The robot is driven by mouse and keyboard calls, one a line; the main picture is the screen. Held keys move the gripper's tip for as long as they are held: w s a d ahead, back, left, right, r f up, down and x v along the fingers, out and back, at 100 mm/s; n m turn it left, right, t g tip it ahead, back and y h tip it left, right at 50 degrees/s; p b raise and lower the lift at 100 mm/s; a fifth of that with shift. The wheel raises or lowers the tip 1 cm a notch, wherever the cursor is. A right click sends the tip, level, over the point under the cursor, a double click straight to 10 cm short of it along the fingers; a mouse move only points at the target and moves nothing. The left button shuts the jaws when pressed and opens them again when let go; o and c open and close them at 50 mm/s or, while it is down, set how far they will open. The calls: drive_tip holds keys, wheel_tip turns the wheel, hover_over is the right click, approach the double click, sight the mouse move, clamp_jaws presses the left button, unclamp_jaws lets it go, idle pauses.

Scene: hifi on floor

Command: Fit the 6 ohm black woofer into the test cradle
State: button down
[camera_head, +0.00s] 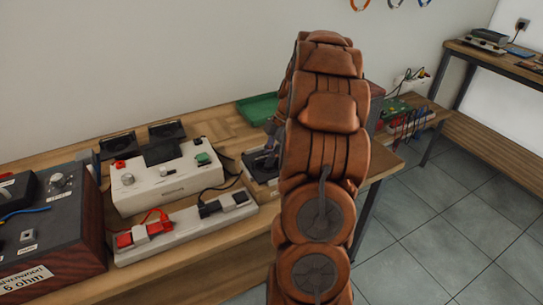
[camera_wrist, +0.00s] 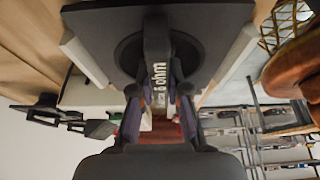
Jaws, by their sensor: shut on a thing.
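The 6 ohm black woofer (camera_wrist: 105,22) is a dark square plate with a round cone and a raised handle lettered "6 ohm" in the wrist view. My gripper (camera_wrist: 159,92) is shut on that handle. Pale rails, apparently the test cradle (camera_wrist: 230,62), run along both sides of the plate. I cannot tell whether the plate is fully down between them. In the head view my brown arm hides most of the gripper. A dark square piece with pale edges (camera_head: 258,170), probably the woofer in the cradle, shows just left of the arm on the bench.
On the bench stand a white instrument box (camera_head: 165,186), a pale strip with red and black plugs (camera_head: 185,227), and a dark wooden box labelled 6 ohm (camera_head: 60,240). Black pieces (camera_head: 117,144) and a green tray (camera_head: 257,108) are behind. Tiled floor is free at right.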

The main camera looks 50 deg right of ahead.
drive_tip(key=c, duration=1.1)
unclamp_jaws()
drive_tip(key=v, duration=1.2)
drive_tip(key=shift+a+r, duration=0.1)
drive_tip(key=shift+r, duration=0.05)
